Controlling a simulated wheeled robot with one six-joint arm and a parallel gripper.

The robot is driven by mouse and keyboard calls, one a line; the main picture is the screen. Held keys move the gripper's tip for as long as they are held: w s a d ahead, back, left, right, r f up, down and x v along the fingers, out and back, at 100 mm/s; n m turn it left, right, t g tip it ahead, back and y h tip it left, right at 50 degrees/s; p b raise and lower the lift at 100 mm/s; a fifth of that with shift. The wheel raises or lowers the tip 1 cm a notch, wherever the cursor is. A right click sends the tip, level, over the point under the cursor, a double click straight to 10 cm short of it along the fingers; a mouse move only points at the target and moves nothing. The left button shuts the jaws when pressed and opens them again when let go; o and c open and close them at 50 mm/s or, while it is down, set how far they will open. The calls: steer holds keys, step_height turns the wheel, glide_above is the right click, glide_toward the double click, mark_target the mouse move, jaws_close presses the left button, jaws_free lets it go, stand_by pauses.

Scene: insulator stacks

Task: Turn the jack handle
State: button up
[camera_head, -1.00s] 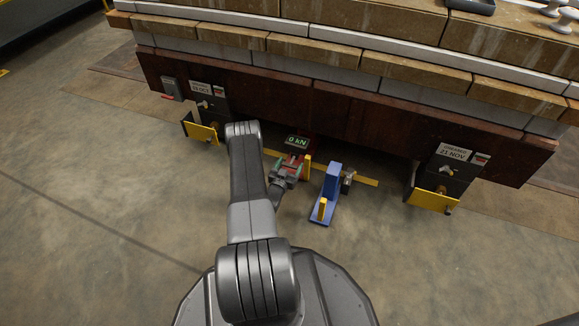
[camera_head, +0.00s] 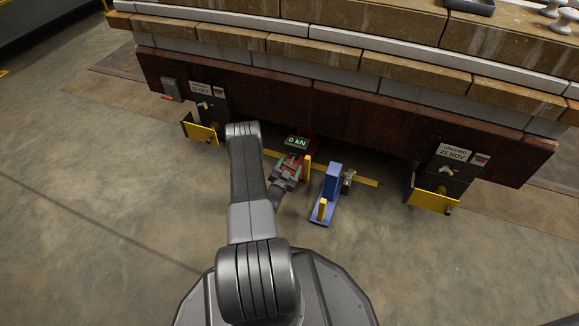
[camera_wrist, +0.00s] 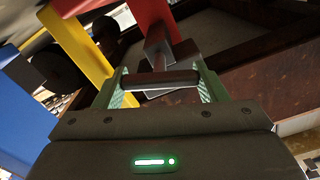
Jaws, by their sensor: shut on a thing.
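A red jack (camera_head: 293,161) with a "0 kN" display (camera_head: 297,141) stands on the floor at the foot of the stack. Its red body (camera_wrist: 152,14) shows at the top of the wrist view. The jack handle is a dark crossbar (camera_wrist: 160,79) on a grey block, lying crosswise between my green-padded fingers in the wrist view. My gripper (camera_head: 289,168) is shut on this handle, at the front of the red jack. In the head view my gripper hides the handle.
A blue jack-like stand (camera_head: 331,184) with a yellow post is close to the right of my gripper. A yellow strip (camera_head: 361,181) lies behind it. Black brackets with yellow plates (camera_head: 434,200) stand left and right under the dark wooden beam (camera_head: 358,120). Open floor lies in front.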

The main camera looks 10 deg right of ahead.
steer(key=m, duration=0.7)
steer(key=shift+s+f, duration=0.1)
steer(key=m, duration=0.6)
steer(key=shift+f+m, duration=0.1)
steer(key=shift+m, duration=0.2)
steer(key=m, duration=0.6)
steer(key=shift+f, duration=0.1)
steer(key=m, duration=0.5)
steer(key=shift+m, duration=0.4)
steer(key=o, duration=0.7)
